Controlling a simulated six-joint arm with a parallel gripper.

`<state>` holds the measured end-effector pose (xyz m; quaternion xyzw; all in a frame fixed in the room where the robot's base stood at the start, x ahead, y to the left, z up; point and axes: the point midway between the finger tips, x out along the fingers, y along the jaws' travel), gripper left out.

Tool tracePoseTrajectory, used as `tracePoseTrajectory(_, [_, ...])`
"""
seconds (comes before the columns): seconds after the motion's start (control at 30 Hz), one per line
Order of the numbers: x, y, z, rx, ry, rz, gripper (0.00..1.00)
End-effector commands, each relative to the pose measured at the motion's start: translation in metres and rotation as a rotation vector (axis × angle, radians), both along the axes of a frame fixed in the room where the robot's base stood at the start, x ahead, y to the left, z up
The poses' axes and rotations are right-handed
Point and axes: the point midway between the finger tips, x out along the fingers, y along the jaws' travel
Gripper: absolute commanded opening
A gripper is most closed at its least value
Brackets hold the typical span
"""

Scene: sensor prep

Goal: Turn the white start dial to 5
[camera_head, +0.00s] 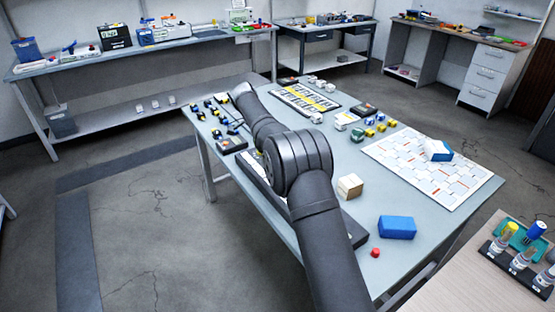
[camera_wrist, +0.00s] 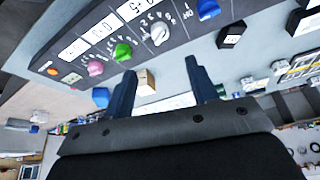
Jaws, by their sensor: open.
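In the wrist view a dark control panel (camera_wrist: 180,12) runs along the top left. It carries a white dial (camera_wrist: 160,33) with a printed number scale beside it; which number its pointer meets is too small to tell. My gripper (camera_wrist: 161,68) is open and empty, its two dark fingers apart, with the white dial beyond the fingertips and not between them. A green dial (camera_wrist: 122,52), a pink dial (camera_wrist: 95,68) and a blue dial (camera_wrist: 208,9) sit in the same row. In the head view my arm hides most of the panel, and my gripper cannot be made out.
A patterned white board (camera_head: 430,175) lies at right. Several small parts lie at the back. A bottle rack (camera_head: 518,262) is at lower right.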

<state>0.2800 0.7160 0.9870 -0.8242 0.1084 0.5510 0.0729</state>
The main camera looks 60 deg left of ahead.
Motion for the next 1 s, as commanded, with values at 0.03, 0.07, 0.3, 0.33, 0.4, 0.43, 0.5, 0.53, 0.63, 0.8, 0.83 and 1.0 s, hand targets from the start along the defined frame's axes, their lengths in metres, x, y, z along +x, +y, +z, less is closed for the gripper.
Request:
tracePoseTrajectory(0.03, [-0.004, 0.001, 0.009, 0.001, 0.0, 0.001, 0.53])
tracePoseTrajectory(0.07, [-0.006, 0.002, 0.013, 0.001, 0.0, 0.001, 0.53])
tracePoseTrajectory(0.3, [-0.013, 0.003, 0.033, -0.001, 0.0, 0.0, 0.53])
tracePoseTrajectory(0.33, [-0.014, 0.003, 0.033, -0.001, 0.0, 0.0, 0.53])
tracePoseTrajectory(0.4, [-0.014, 0.003, 0.034, -0.001, 0.0, 0.001, 0.53])
tracePoseTrajectory(0.43, [-0.014, 0.003, 0.034, -0.002, 0.001, 0.0, 0.53])
tracePoseTrajectory(0.5, [-0.014, 0.003, 0.034, -0.002, 0.001, 0.0, 0.53])
tracePoseTrajectory(0.53, [-0.014, 0.003, 0.034, -0.002, 0.001, 0.0, 0.53])
tracePoseTrajectory(0.63, [-0.014, 0.003, 0.034, -0.002, 0.001, 0.0, 0.53])
tracePoseTrajectory(0.8, [-0.011, 0.002, 0.026, -0.003, 0.001, 0.0, 0.53])
tracePoseTrajectory(0.83, [-0.01, 0.002, 0.023, -0.003, 0.001, 0.0, 0.53])
tracePoseTrajectory(1.0, [0.001, -0.001, -0.003, -0.005, 0.0, -0.001, 0.53])
